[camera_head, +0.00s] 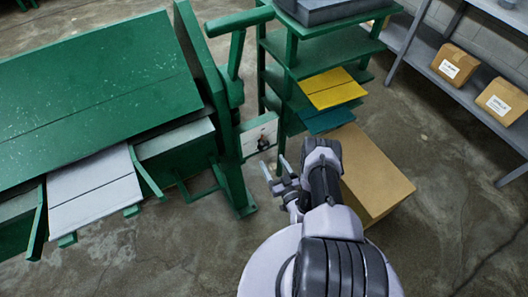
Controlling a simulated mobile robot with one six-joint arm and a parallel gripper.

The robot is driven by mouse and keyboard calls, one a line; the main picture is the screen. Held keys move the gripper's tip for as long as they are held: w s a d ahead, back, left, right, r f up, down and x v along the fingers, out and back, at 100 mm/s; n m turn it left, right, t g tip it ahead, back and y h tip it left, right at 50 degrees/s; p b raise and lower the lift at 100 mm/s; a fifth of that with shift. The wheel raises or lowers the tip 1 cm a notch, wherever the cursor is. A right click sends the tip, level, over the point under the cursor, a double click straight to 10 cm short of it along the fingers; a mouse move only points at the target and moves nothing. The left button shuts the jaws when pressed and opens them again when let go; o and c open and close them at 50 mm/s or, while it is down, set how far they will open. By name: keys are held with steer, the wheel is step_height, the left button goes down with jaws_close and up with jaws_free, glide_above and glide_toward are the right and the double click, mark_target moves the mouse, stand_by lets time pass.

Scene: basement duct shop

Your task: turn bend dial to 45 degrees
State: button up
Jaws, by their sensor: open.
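A small dark dial (263,143) sits on a pale plate (252,148) with a green edge, fixed at the right end of the green bending machine (95,75). The dial's marks and pointer are too small to read. My gripper (274,166) is open and empty, just below and slightly right of the dial in the picture. Its two fingers point towards the plate. I cannot tell how far the fingertips are from the dial, but they look apart from it.
A green rack (315,47) with yellow (333,88) and teal sheets stands behind the plate. A cardboard box (375,180) is right of my arm. A grey shelf (430,70) with small boxes stands far right. A grey sheet (95,187) lies at the machine's front. Concrete floor is open at lower left.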

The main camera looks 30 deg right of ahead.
mark_target(265, 148)
steer(key=w+b, duration=0.2)
steer(key=w, duration=0.6)
steer(key=shift+d+b, duration=0.2)
steer(key=shift+b, duration=0.1)
steer(key=c, duration=1.3)
